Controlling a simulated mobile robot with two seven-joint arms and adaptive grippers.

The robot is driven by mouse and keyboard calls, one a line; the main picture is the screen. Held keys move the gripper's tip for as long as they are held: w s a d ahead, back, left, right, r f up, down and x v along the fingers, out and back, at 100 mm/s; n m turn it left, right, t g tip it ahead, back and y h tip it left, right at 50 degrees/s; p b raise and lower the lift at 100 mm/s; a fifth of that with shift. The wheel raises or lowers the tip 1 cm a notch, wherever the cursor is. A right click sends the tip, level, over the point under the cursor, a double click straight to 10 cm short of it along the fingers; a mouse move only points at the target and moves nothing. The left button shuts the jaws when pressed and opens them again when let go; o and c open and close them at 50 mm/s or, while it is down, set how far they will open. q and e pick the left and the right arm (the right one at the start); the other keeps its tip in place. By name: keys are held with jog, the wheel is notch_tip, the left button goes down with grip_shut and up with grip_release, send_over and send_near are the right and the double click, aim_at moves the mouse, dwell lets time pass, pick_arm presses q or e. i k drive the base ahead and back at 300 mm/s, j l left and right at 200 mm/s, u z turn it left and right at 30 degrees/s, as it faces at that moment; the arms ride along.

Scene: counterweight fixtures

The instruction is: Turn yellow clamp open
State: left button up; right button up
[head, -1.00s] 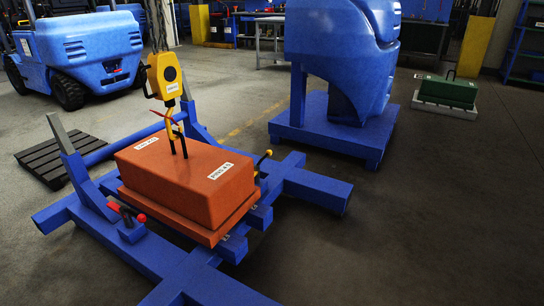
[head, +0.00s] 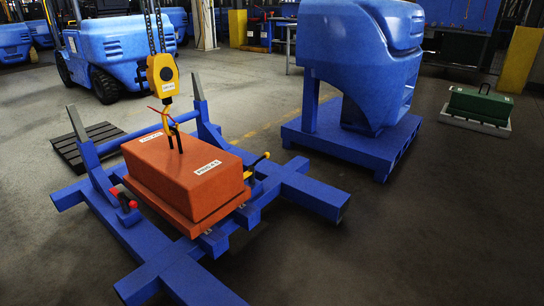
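The yellow clamp (head: 252,170) sits on the blue fixture frame (head: 310,188) at the right side of the orange counterweight block (head: 187,180). Its yellow lower part is partly hidden beside the block, and its black-tipped handle (head: 262,158) sticks up and to the right. A red clamp (head: 122,201) sits at the left side of the block. The block rests in the frame, with a yellow hoist hook (head: 172,127) at its top. Neither of my grippers shows in the head view.
A yellow hoist body (head: 163,76) hangs on chains above the block. A large blue counterweight (head: 362,70) stands on a blue stand behind right. A green block (head: 480,105) is at far right, a dark pallet (head: 88,148) at left. The floor at front right is clear.

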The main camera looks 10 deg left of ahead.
aim_at(250, 173)
jog(key=i+l, duration=0.2)
jog(key=l, duration=0.15)
jog(key=i+l, duration=0.15)
jog(key=l, duration=0.2)
jog(key=i+l+u, duration=0.1)
jog(key=l, duration=0.25)
jog(key=i+l, duration=0.45)
jog(key=i, duration=0.15)
jog(key=i+l, duration=0.45)
jog(key=i+u, duration=0.05)
jog(key=i, duration=0.05)
